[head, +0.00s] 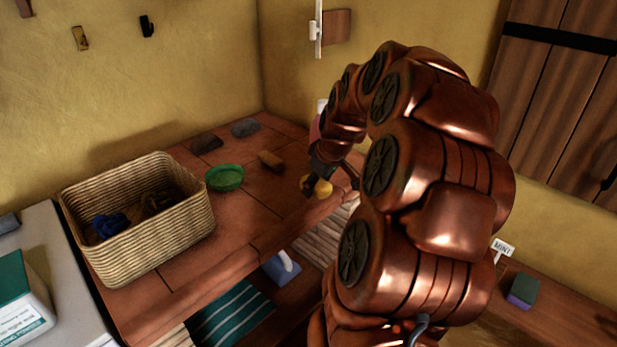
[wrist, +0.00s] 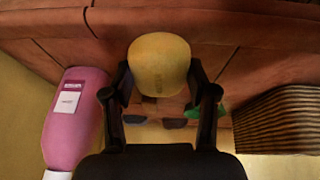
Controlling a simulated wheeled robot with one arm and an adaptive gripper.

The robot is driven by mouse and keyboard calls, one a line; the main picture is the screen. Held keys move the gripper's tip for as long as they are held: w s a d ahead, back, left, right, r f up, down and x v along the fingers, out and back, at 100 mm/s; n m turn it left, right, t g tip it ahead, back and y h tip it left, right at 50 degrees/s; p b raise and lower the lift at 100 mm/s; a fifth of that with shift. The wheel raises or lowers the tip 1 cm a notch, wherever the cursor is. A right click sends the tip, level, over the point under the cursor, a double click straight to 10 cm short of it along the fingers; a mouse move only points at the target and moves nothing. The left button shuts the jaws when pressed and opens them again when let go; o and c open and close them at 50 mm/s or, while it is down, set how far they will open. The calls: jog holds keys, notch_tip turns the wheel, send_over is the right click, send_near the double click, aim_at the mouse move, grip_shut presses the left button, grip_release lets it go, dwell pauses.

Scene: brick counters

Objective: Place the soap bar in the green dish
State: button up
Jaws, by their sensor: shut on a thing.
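The soap bar is a rounded yellow bar (wrist: 158,62) between my fingers in the wrist view. My gripper (wrist: 161,82) is shut on it, with one dark finger on each side. In the head view the soap (head: 307,186) shows partly behind my gripper (head: 318,185), near the front edge of the brick counter. I cannot tell whether it touches the counter. The green dish (head: 224,177) is a shallow round bowl on the counter, left of my gripper, and looks empty. In the wrist view only a bit of green (wrist: 221,113) shows beside the right finger.
A wicker basket (head: 150,240) with dark blue items stands left of the dish. A brown block (head: 270,160) lies between dish and gripper. Dark flat pieces (head: 206,143) lie at the back. A pink bottle (wrist: 72,125) stands close by, mostly hidden in the head view.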

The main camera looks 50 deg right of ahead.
jog(key=s+a+b, duration=0.1)
jog(key=s+a, duration=0.1)
jog(key=s, duration=0.4)
jog(key=shift+s+a+r, duration=0.2)
jog(key=shift+s+r, duration=0.15)
jog(key=shift+s, duration=0.05)
